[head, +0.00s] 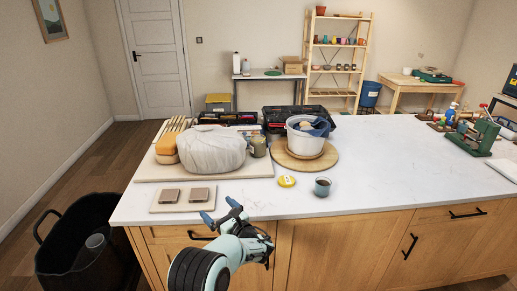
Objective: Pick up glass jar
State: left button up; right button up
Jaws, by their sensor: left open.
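No object is plainly a glass jar at this size. A small grey-blue jar-like cup (322,188) with dark contents stands upright near the counter's front edge. A small greenish jar-like container (258,147) stands beside the wrapped clay. I cannot tell whether either is glass. My left gripper (221,211) is open and empty at the counter's front edge, left of the grey-blue cup and apart from it. My right gripper is out of view.
A pale board (150,172) holds a cloth-wrapped lump (212,148) and a sponge (166,148). A white bucket (302,140) stands on a round wooden board (328,158). A yellow disc (286,181) lies near the cup. The counter's right-middle (400,165) is clear.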

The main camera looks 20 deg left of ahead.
aim_at(257, 146)
jog(key=i, duration=1.45)
